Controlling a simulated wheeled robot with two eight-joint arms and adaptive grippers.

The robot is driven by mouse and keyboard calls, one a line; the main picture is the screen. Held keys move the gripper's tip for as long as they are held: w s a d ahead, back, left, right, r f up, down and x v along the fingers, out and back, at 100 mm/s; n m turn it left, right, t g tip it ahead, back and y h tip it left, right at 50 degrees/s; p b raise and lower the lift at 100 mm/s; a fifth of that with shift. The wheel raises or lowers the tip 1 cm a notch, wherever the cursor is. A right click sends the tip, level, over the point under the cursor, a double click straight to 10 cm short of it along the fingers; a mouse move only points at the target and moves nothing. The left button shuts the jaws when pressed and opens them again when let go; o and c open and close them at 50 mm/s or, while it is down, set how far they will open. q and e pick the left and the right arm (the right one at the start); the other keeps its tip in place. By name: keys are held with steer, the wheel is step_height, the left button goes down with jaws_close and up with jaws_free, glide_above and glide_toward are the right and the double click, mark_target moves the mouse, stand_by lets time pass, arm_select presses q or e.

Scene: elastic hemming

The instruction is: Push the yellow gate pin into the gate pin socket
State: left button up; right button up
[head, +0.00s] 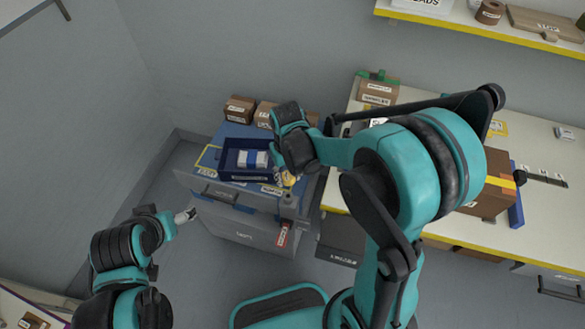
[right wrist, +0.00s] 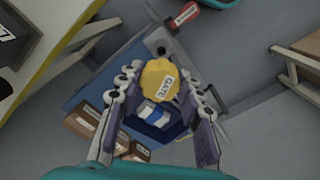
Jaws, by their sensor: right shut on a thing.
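The yellow gate pin has a round scalloped knob marked GATE. It shows in the right wrist view (right wrist: 158,84) between the fingers of my right gripper (right wrist: 163,92), which is shut on it. In the head view the pin (head: 286,180) shows at the front right of the blue-topped cabinet (head: 205,160), under my right gripper (head: 284,170). A small dark round fitting (right wrist: 161,48) lies beyond the knob in the wrist view; I cannot tell whether it is the gate pin socket. My left gripper (head: 186,216) is left of the cabinet, its jaws unclear.
A dark blue tray (head: 226,160) holding a white and blue item sits on the cabinet. Cardboard boxes (head: 239,109) stand behind it. A red tag (head: 282,236) hangs on the front. The cream workbench (head: 505,235) is to the right. Floor is open to the left.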

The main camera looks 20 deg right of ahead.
steer(key=shift+s+a, duration=0.1)
steer(key=shift+s, duration=0.05)
steer(key=shift+w, duration=0.25)
steer(key=shift+s+f, duration=0.1)
steer(key=shift+s, duration=0.05)
steer(key=shift+f+b, duration=0.2)
steer(key=shift+b, duration=0.1)
step_height(320, 180, down, 5)
steer(key=b, duration=0.4)
steer(key=shift+f, duration=0.15)
steer(key=shift+f, duration=2)
stand_by(1.6)
